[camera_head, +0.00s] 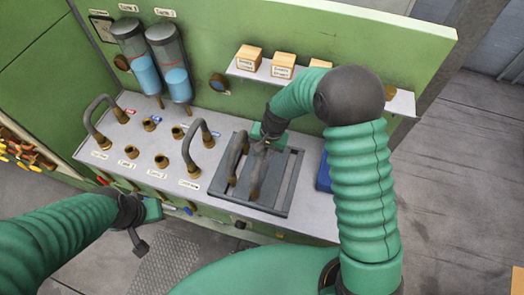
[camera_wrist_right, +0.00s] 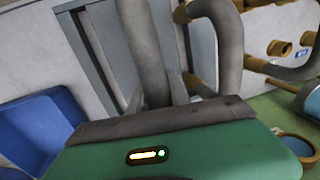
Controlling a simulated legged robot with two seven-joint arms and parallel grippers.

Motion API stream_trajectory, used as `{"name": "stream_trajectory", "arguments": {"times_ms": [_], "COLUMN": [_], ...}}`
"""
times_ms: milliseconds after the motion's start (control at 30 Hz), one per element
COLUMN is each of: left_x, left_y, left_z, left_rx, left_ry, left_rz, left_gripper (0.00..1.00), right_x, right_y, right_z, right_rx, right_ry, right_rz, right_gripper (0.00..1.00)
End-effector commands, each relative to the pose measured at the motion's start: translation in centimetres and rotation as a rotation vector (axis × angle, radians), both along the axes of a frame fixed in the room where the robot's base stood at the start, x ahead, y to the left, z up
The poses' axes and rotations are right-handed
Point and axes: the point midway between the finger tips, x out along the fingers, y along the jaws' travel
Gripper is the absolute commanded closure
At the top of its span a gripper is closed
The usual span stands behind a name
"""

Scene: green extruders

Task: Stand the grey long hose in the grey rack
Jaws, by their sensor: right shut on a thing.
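The grey rack (camera_head: 272,204) is a dark slatted frame lying on the right part of the light panel; its edge also shows in the wrist view (camera_wrist_right: 100,55). My right gripper (camera_head: 266,139) is over the rack's back part, shut on a grey hose (camera_head: 258,170) with a brass end that hangs down over the slats. This hose also shows in the wrist view (camera_wrist_right: 147,50). I cannot tell whether its end touches the rack. A second grey hose (camera_head: 236,158) stands at its left, close beside it. My left gripper (camera_head: 137,222) is at the panel's front left, apart from everything.
Two bent grey hoses, one at the left (camera_head: 93,110) and one nearer the rack (camera_head: 195,142), stand among brass fittings on the panel. A blue bin (camera_head: 323,172) is right of the rack. A shelf (camera_head: 300,81) with wooden blocks hangs behind. Two blue-filled cylinders (camera_head: 173,75) are at the back left.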

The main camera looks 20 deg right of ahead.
Motion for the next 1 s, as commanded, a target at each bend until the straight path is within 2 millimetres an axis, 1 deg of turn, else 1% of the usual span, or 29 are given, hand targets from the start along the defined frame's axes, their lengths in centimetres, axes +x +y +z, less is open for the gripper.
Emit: {"name": "stream_trajectory", "arguments": {"times_ms": [233, 267, 433, 767, 867, 967, 1000], "left_x": [0.0, 0.0, 0.0, 0.0, 0.0, 0.0, 0.0], "left_y": [0.0, 0.0, 0.0, 0.0, 0.0, 0.0, 0.0], "left_z": [-0.4, -0.3, -0.3, -0.4, -0.8, -1.4, -1.6], "left_rx": [0.000, 0.000, 0.000, 0.000, 0.000, 0.000, 0.000], "left_ry": [0.000, 0.000, 0.000, 0.000, 0.000, 0.000, 0.000], "left_rz": [0.000, 0.000, 0.000, 0.000, 0.000, 0.000, 0.000], "left_gripper": [1.00, 1.00, 1.00, 1.00, 1.00, 1.00, 1.00], "right_x": [0.0, 0.1, 0.0, 0.0, 0.0, -0.2, -0.3], "right_y": [0.0, 0.0, 0.0, 0.0, -0.2, -0.6, -0.8], "right_z": [-0.5, -0.5, -0.5, -0.4, 0.7, 2.8, 3.9], "right_rx": [0.000, 0.000, 0.000, 0.000, 0.000, -0.001, -0.001], "right_ry": [-0.001, -0.001, -0.001, 0.000, -0.004, -0.007, -0.008], "right_rz": [0.000, 0.000, 0.000, 0.000, 0.000, 0.000, 0.000], "right_gripper": [1.00, 0.74, 0.52, 0.51, 0.51, 0.51, 0.51]}}
